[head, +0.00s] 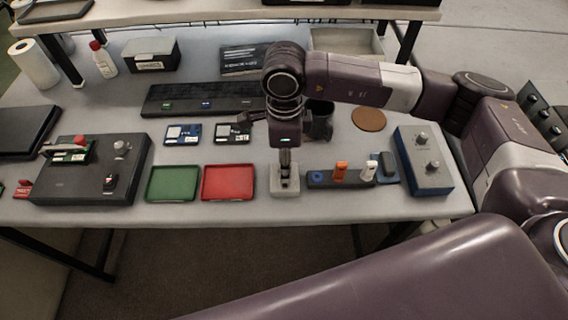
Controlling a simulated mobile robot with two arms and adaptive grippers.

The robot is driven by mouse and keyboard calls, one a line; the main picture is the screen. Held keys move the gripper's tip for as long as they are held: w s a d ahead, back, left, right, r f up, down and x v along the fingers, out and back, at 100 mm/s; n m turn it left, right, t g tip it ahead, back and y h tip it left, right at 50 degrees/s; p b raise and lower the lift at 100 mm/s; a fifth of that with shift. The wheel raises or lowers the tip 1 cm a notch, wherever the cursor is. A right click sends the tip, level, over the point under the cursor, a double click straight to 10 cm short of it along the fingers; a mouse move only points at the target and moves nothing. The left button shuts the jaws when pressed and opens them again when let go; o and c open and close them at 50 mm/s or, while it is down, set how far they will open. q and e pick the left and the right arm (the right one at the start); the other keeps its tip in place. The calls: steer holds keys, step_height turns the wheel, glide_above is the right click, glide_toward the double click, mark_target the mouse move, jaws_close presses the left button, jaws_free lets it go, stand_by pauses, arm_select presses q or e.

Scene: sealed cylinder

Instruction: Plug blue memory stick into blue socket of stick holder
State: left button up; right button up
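The dark stick holder (328,183) lies near the front edge of the table. A blue ring-like socket (317,177) is at its left end. An orange stick (340,172) and a white stick (368,173) stand upright in it. My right gripper (285,172) points down, just left of the holder, over a small pale grey block (284,191). Its fingers look close together at the block's top; whether they hold anything is too small to tell. I cannot make out a blue memory stick; the gripper may hide it. My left gripper is not in view.
Red (228,196) and green (172,198) trays lie left of the block. A blue-and-grey box with knobs (430,180) stands right of the holder, beside a small dark item on blue (387,175). A dark cup (320,120) stands behind the gripper.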

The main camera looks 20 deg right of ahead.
steer(key=shift+c, duration=0.3)
jaws_close()
steer(key=shift+r, duration=0.2)
steer(key=shift+r+p, duration=0.95)
steer(key=shift+r, duration=1.9)
steer(key=n, duration=0.1)
steer(key=d+n, duration=0.1)
steer(key=shift+s+r+n, duration=0.1)
steer(key=shift+s+n, duration=0.3)
steer(key=s+d+r+n+b, duration=0.1)
steer(key=s+d+n, duration=0.1)
steer(key=n, duration=0.7)
steer(key=s+d+n+b, duration=0.1)
steer(key=s+d+n, duration=0.1)
steer(key=s+n, duration=0.3)
steer(key=n, duration=0.4)
steer(key=shift+s+d+r, duration=0.15)
steer(key=shift+d+r, duration=0.2)
steer(key=shift+r, duration=0.05)
